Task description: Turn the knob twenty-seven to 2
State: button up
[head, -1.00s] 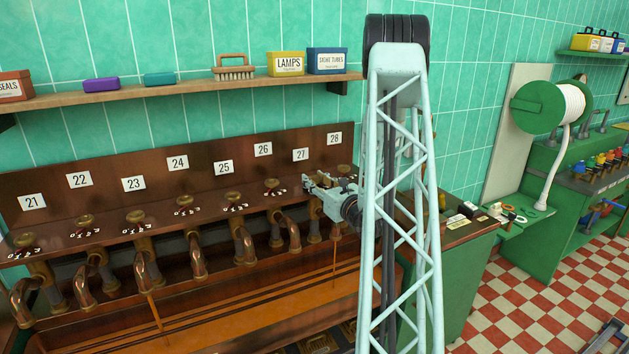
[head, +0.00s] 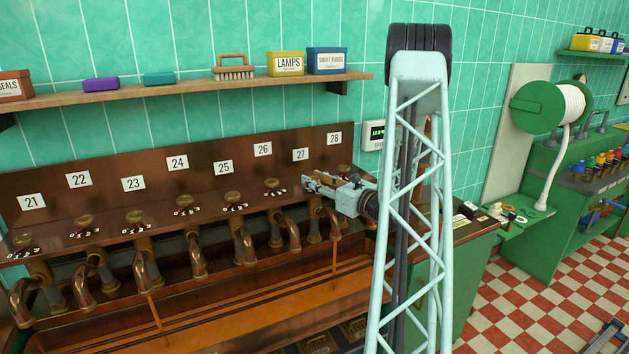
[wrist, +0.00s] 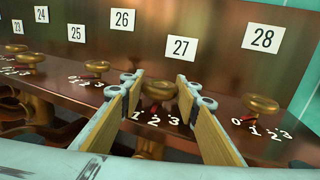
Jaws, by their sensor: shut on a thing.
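Knob twenty-seven is a round brass knob (wrist: 159,90) under the white plate 27 (wrist: 181,48). The figures 1, 2 and 3 show on the panel in front of it; the 0 is hidden behind a finger. My gripper (wrist: 158,88) is shut on this knob, one tan-padded finger on each side. In the head view my gripper (head: 312,184) reaches in from the right below plate 27 (head: 300,155) and hides the knob.
Knob 28 (wrist: 262,105) stands close to the right of my gripper, its red pointer toward 0. Knob 26 (head: 272,184) and several more stand in a row to the left. Curved copper pipes (head: 290,230) hang below. A shelf (head: 190,91) with boxes runs above.

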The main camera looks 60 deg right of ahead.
jog(key=shift+r+n+y, duration=0.1)
jog(key=shift+n+y, duration=0.7)
jog(key=shift+y, duration=0.4)
jog(key=o, duration=0.9)
jog(key=shift+s, duration=0.2)
jog(key=shift+s+a, duration=0.2)
jog(key=shift+s, duration=2.7)
jog(key=shift+s+a, duration=0.15)
jog(key=shift+s, duration=2.75)
